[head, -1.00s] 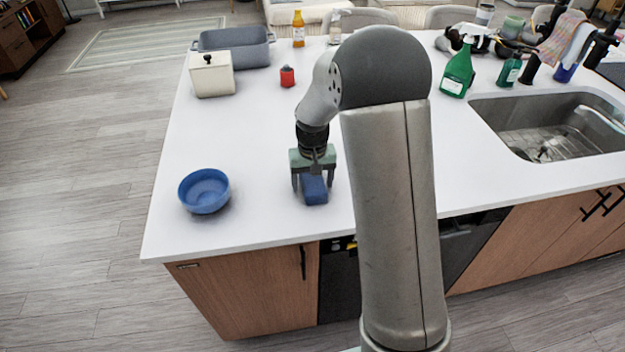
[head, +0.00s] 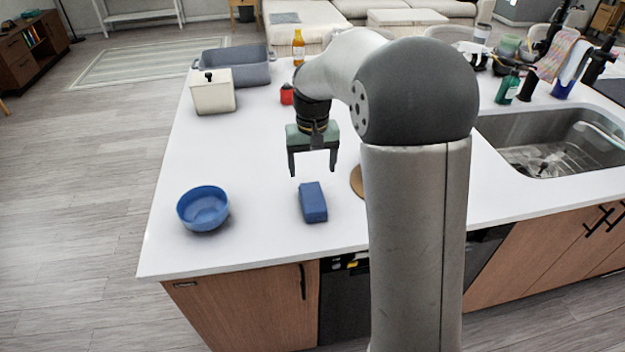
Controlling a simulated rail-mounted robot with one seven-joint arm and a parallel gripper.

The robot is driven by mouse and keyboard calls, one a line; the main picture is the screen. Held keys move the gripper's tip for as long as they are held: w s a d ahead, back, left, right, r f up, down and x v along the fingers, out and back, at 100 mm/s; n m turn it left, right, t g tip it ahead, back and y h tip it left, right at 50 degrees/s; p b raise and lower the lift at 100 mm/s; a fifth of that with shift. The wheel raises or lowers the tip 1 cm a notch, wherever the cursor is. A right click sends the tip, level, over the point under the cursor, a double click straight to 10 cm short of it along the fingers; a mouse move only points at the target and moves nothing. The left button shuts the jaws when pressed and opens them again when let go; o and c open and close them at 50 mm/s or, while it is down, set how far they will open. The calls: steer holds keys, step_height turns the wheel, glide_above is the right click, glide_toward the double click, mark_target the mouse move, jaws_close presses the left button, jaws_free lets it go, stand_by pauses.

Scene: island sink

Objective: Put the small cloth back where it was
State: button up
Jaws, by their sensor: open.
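A small blue block-shaped thing (head: 313,202), which may be the folded small cloth, lies on the white counter right of a blue bowl (head: 203,208). My gripper (head: 313,173) is open and empty, its fingers pointing down above and behind the blue thing, apart from it. A multicoloured cloth (head: 560,55) hangs at the back right beyond the sink, next to a white and blue one (head: 578,62). I cannot tell for sure which of these is the small cloth.
A white canister (head: 212,93), a grey tub (head: 236,66), a small red item (head: 287,94) and an orange bottle (head: 298,46) stand at the back left. A brown round item (head: 357,181) is partly hidden behind my arm. The sink (head: 545,145) is at right. The left-middle counter is clear.

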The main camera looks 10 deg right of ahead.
steer(key=s, duration=2.8)
steer(key=shift+f+n+t, duration=0.3)
steer(key=shift+f+t, duration=0.05)
steer(key=shift+t, duration=0.05)
